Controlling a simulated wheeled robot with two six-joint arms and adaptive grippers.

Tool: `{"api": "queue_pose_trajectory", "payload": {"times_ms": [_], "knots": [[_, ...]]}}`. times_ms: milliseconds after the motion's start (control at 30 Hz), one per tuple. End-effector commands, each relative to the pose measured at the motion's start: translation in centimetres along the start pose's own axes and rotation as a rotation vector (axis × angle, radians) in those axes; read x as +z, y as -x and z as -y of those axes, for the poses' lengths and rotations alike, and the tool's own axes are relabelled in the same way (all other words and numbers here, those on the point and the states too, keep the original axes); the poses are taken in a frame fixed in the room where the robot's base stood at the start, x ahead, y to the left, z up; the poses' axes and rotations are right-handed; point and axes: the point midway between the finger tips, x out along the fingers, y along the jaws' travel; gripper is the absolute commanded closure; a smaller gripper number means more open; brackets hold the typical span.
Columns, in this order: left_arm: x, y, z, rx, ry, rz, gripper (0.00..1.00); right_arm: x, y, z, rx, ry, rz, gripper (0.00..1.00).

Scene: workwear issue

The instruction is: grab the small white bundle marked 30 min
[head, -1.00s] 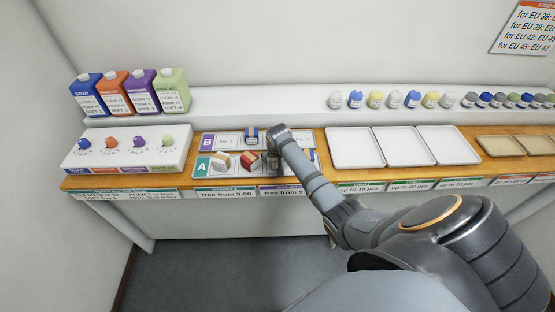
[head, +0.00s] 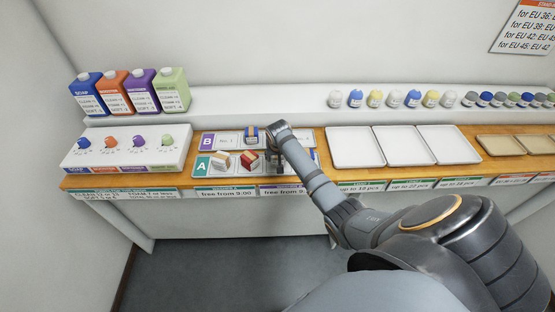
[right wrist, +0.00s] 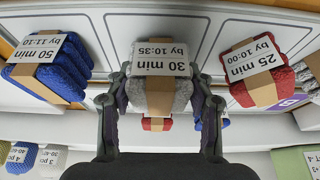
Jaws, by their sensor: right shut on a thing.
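The small white-grey bundle marked 30 min (right wrist: 160,92) has a tan band and a white label that also reads by 10:35. It sits between the two fingers of my right gripper (right wrist: 156,100) in the right wrist view, and the gripper is shut on it. In the head view my right gripper (head: 277,163) is low at the right part of row A, and its wrist hides most of the bundle. I cannot tell whether the bundle still touches the board. My left gripper is out of view.
A red 25 min bundle (right wrist: 253,72) and a blue 50 min bundle (right wrist: 50,68) flank the held one closely. Another blue bundle (head: 251,135) lies in row B. Empty white trays (head: 354,148) stand to the right, and a white dispenser box (head: 125,160) to the left.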

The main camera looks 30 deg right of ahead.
Motion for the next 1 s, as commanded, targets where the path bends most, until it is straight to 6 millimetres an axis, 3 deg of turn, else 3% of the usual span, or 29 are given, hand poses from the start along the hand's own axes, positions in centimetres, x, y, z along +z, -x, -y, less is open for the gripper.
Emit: {"api": "queue_pose_trajectory", "payload": {"times_ms": [100,267,333,600,767,1000], "knots": [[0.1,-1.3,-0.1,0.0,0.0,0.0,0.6,-0.8,2.0,-0.1,-0.002,0.0,-0.007,0.79],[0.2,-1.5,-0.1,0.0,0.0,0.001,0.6,0.8,6.8,-1.0,0.0,0.003,-0.008,0.79],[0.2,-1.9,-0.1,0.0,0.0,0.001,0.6,1.5,9.1,-1.4,0.001,0.003,-0.007,0.79],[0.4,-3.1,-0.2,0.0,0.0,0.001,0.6,6.3,14.1,-3.1,0.003,0.004,-0.003,0.79],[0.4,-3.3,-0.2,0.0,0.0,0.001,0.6,7.6,15.7,-3.6,0.002,0.002,-0.002,0.79],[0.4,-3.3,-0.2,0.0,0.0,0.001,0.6,8.0,16.2,-3.7,0.0,0.0,-0.001,0.79]]}}
